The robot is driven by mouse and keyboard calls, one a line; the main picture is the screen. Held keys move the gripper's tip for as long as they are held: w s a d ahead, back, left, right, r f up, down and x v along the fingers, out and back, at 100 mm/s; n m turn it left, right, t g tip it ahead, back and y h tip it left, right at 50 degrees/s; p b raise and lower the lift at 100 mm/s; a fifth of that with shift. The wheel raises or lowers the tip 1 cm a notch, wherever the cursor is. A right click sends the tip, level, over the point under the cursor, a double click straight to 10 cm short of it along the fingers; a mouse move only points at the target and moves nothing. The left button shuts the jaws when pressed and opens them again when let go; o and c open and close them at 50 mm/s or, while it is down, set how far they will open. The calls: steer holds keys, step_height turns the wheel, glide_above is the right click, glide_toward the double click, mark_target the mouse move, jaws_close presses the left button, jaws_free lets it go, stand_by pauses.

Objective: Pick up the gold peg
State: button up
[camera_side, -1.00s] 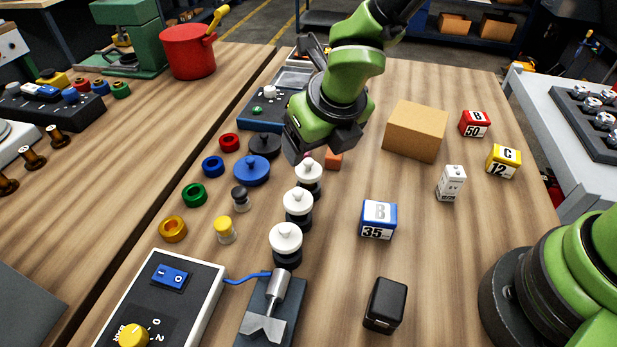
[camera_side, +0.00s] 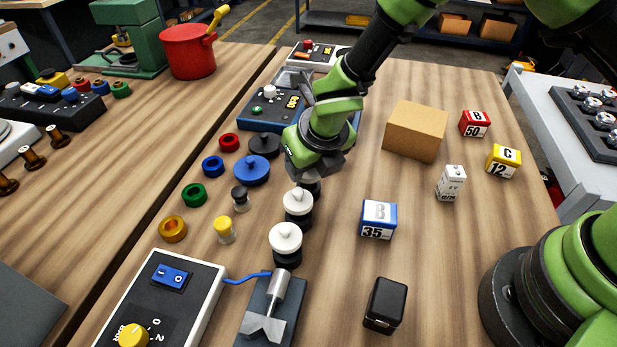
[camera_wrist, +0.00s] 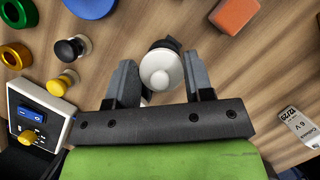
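A small peg with a yellow-gold cap and a pale lower part (camera_side: 225,229) stands upright on the wooden bench, at centre left in the side view. It also shows at the left of the wrist view as the yellow-capped peg (camera_wrist: 62,82). Whether the fingers are around or above that knob I cannot tell.
A black-capped peg (camera_side: 240,198) stands just behind the yellow-capped one. A gold ring (camera_side: 173,229) lies to its left. Two white-topped pegs (camera_side: 298,203) (camera_side: 286,239) stand to its right. A switch box (camera_side: 160,300) is in front. A cardboard box (camera_side: 415,130) stands at right.

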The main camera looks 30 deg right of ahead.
steer(key=c, duration=0.3)
steer(key=shift+r, duration=0.1)
